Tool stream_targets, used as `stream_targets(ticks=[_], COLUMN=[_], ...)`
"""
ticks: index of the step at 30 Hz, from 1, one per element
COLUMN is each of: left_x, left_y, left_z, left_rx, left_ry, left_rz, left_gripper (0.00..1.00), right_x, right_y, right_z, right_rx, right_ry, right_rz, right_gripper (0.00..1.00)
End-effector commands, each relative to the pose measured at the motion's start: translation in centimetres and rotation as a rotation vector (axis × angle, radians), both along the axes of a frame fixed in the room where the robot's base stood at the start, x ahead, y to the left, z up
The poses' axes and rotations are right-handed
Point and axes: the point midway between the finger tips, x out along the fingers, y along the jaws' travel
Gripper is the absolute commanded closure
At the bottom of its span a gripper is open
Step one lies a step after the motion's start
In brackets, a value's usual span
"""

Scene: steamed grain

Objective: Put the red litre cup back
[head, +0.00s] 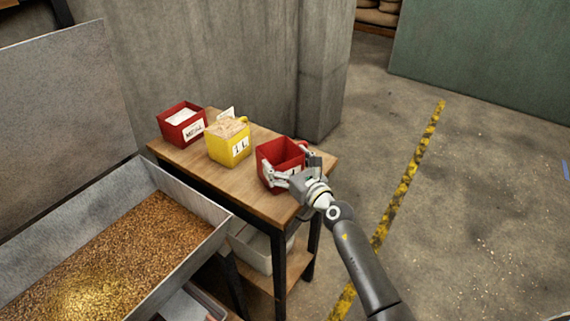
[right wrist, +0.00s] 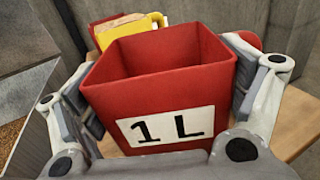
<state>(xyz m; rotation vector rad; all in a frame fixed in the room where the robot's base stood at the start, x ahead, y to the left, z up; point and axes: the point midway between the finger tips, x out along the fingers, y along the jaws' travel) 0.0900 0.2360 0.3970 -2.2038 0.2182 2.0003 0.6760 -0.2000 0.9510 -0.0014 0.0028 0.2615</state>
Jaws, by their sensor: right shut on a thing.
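The red litre cup (head: 277,158) is at the right end of the wooden side table (head: 168,160). In the right wrist view the red cup (right wrist: 160,95) is upright and empty-looking, with a white "1 L" label facing me. My right gripper (head: 291,166) is shut on the cup, its fingers pressed on the left and right sides; the fingers also show in the right wrist view (right wrist: 165,108). I cannot tell for sure whether the cup's base touches the tabletop. My left gripper is not in view.
A yellow cup (head: 228,146) with pale contents and a red box (head: 181,130) with a white label stand left of the litre cup. A metal trough of grain (head: 190,262) is at lower left. A pale bin (head: 252,250) sits under the tabletop. Concrete wall (head: 220,70) stands behind.

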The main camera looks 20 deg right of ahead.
Motion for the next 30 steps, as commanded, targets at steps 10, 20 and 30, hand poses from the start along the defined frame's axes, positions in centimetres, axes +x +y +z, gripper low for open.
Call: stream_targets(ticks=[10, 20, 30], left_x=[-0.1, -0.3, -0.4], left_y=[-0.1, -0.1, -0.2], left_z=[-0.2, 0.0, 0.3], left_rx=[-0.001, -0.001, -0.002], left_ry=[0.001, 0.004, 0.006], left_rz=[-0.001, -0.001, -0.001], left_gripper=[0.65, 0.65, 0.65], right_x=[0.0, 0.0, -4.4], right_y=[0.0, 0.0, -1.2], right_z=[-0.3, -0.1, -0.2], right_rx=[0.000, 0.000, -0.001], right_ry=[0.000, 0.000, 0.003], right_rz=[-0.001, 0.000, -0.001], right_gripper=[0.00, 0.00, 0.00])
